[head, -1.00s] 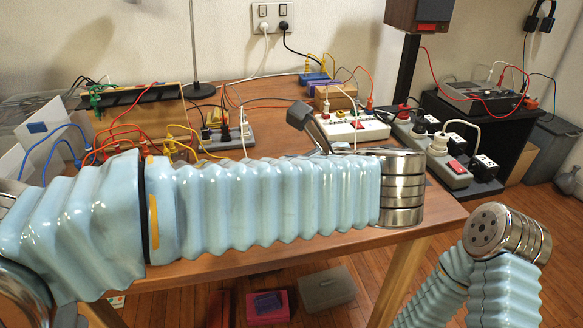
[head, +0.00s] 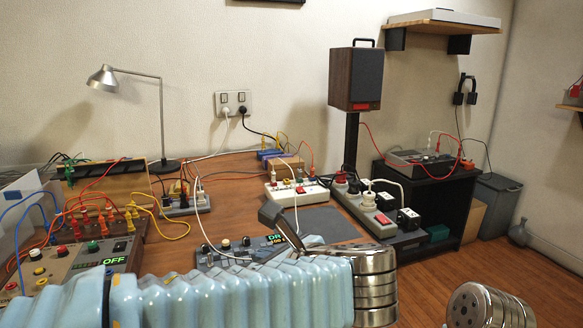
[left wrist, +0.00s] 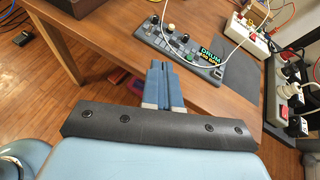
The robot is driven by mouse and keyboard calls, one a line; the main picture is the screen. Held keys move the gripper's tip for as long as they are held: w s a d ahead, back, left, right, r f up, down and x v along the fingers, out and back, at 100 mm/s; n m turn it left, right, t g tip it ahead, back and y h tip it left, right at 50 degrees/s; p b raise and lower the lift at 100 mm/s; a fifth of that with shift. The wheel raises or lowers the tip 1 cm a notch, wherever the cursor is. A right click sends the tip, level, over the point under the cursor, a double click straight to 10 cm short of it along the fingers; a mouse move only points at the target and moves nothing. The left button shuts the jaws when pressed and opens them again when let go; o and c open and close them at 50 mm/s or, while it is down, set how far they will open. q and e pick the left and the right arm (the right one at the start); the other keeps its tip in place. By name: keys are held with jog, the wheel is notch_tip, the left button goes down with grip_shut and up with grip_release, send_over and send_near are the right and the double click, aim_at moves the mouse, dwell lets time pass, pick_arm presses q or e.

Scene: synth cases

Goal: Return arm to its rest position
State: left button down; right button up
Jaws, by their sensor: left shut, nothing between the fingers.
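My left arm in its light blue ribbed sleeve crosses the bottom of the head view, with metal rings at its right end. My left gripper (head: 283,226) shows there as a dark part rising in front of the table. In the left wrist view its two blue-grey fingers (left wrist: 166,82) are together with nothing between them, over the table's front edge. The drum machine (left wrist: 186,48) lies on the table just beyond the fingertips, apart from them. My right arm shows only as a metal ring end at the lower right of the head view; its gripper is out of sight.
A desk lamp (head: 106,78) and a speaker (head: 355,78) stand behind. Open floor (head: 500,270) lies to the right.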

pick_arm(q)
notch_tip(320, 180, down, 36)
jog(key=s+a+f+n+g+h, duration=0.1)
jog(key=a+n+g+h, duration=0.1)
jog(key=n+g+h, duration=0.65)
jog(key=s+a+f+n+h, duration=0.1)
jog(key=s+a+f+n, duration=0.1)
jog(key=s+f+n, duration=0.3)
jog(key=s+a+f+n+g+h, duration=0.1)
jog(key=s+f+n, duration=0.5)
jog(key=f+n, duration=0.7)
jog(key=shift+a+n+h, duration=0.65)
jog(key=shift+a+n, duration=0.25)
jog(key=shift+n, duration=0.15)
jog(key=shift+w+r, duration=0.1)
